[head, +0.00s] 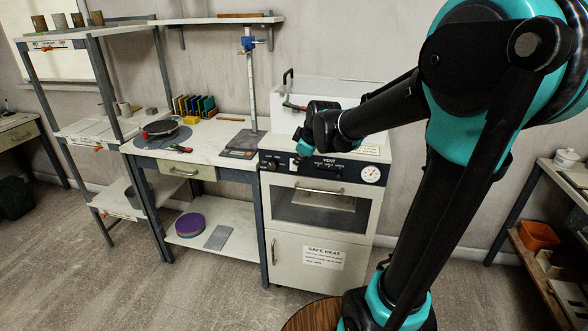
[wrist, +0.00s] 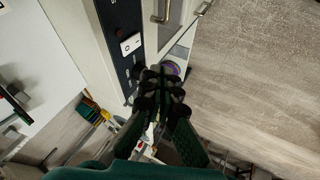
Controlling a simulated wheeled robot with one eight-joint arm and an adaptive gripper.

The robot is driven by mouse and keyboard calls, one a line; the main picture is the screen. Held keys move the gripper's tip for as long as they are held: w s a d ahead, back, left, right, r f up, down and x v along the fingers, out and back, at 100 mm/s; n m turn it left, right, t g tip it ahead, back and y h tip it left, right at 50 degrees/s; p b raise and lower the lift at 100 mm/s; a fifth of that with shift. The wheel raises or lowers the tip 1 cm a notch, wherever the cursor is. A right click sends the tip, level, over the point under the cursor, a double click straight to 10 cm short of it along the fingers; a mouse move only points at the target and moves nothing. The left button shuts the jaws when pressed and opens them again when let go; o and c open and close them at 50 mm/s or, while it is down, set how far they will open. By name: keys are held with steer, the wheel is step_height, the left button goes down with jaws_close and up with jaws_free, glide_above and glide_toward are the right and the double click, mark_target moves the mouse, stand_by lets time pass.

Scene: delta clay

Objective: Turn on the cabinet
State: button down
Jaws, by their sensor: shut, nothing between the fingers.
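The cabinet (head: 322,205) is a pale oven-like unit with a windowed door below a dark control panel (head: 327,168). The panel bears small knobs, lettering and a round dial gauge (head: 371,174). A white switch (wrist: 130,44) shows on the panel in the wrist view; I cannot tell its on or off state. My gripper (head: 302,150) is at the left part of the panel in the head view. In the wrist view my gripper (wrist: 163,72) is shut and empty, its tips beside the panel and apart from the white switch. Whether the tips touch the panel is unclear.
Left of the cabinet stands a workbench (head: 215,140) with a scale (head: 243,144), a tall stand (head: 249,80) and coloured racks. A purple disc (head: 190,224) lies on its lower shelf. The floor (head: 205,292) in front is clear. Shelving with an orange bin (head: 538,235) stands right.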

mark_target(294, 168)
steer(key=shift+f, duration=0.1)
steer(key=x, duration=0.3)
steer(key=w+x, duration=0.1)
steer(key=x, duration=0.3)
steer(key=d+x, duration=0.1)
steer(key=x, duration=0.3)
steer(key=shift+w+r, duration=0.3)
steer(key=shift+w+d+f, duration=0.1)
steer(key=shift+w+d, duration=0.15)
steer(key=shift+w, duration=0.6)
steer(key=shift+w+d+f, duration=0.15)
steer(key=shift+w+f, duration=0.05)
steer(key=shift+w, duration=0.1)
steer(key=shift+r, duration=0.25)
